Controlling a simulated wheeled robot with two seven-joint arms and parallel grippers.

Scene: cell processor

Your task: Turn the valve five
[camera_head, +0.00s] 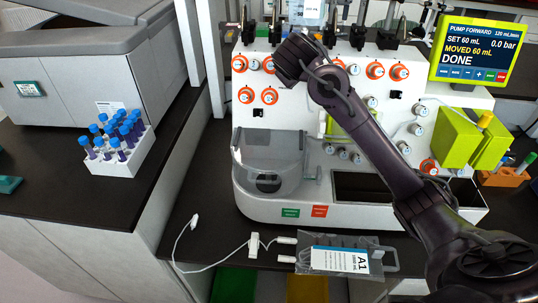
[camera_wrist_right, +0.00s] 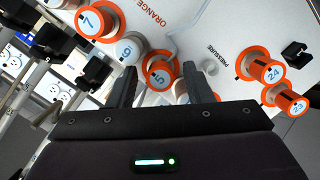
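Valve five (camera_wrist_right: 159,75) is an orange-rimmed knob with a pale face, a "5" and a dark mark. In the right wrist view it sits between the two spread fingertips of my right gripper (camera_wrist_right: 160,66), with a visible gap on each side. The gripper is open and empty; I cannot tell how far along the knob the fingers reach. In the head view my right arm comes in from the right and its gripper (camera_head: 291,62) is at the upper white panel (camera_head: 310,110). The knob numbers are unreadable there. My left gripper is not in view.
Valve seven (camera_wrist_right: 90,21) and a white-faced knob (camera_wrist_right: 128,50) are close beside the left finger. Knobs 24 (camera_wrist_right: 262,68) and 23 (camera_wrist_right: 290,101) are to the right. Black clamps line the panel's top. The green screen (camera_head: 473,52) reads "DONE". A tube rack (camera_head: 122,160) stands left.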

